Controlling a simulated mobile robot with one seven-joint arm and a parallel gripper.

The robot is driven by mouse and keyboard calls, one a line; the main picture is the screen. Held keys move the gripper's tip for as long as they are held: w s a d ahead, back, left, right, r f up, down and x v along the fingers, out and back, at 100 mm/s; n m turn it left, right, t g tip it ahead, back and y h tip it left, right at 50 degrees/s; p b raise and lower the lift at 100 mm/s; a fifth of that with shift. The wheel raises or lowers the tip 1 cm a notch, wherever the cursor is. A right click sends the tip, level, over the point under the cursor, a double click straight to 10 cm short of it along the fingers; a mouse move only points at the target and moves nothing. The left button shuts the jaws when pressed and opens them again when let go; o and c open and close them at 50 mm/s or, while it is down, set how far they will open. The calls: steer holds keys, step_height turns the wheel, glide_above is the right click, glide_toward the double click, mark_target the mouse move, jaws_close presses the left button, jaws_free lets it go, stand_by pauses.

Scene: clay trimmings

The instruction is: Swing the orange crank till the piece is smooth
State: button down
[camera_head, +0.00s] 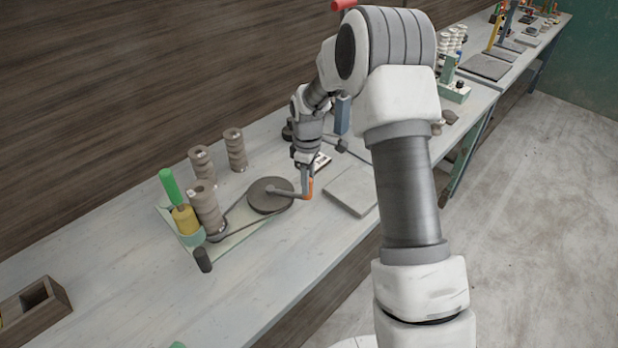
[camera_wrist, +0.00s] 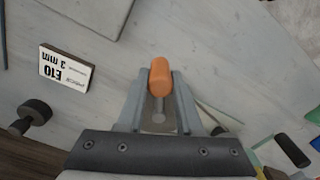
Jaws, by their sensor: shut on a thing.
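The orange crank handle (camera_head: 310,187) stands at the end of a grey crank arm (camera_head: 290,192) that reaches out from a round dark wheel (camera_head: 266,197). My gripper (camera_head: 308,178) comes down from above and is shut on the handle. In the wrist view the orange handle (camera_wrist: 160,77) sits between my two fingertips (camera_wrist: 159,90). A belt runs from the wheel toward a grey ribbed clay piece (camera_head: 206,208) on a pale green base (camera_head: 238,238). The far side of the wheel's mount is hidden.
A green-handled tool (camera_head: 168,185) and a yellow piece (camera_head: 185,219) stand beside the ribbed piece. Two more ribbed pieces (camera_head: 236,150) stand behind. A flat grey slab (camera_head: 352,191) lies right of the crank. A label card (camera_wrist: 66,67) lies near my gripper.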

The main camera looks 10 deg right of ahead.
steer(key=s+a+m+b, duration=0.3)
steer(key=s+a+m, duration=0.2)
steer(key=a+m, duration=0.9)
steer(key=shift+m, duration=0.6)
steer(key=shift+r, duration=0.1)
steer(key=c, duration=0.6)
jaws_free()
steer(key=shift+s, duration=0.1)
step_height(320, 180, up, 17)
steer(key=shift+r+p, duration=0.2)
steer(key=shift+p, duration=0.15)
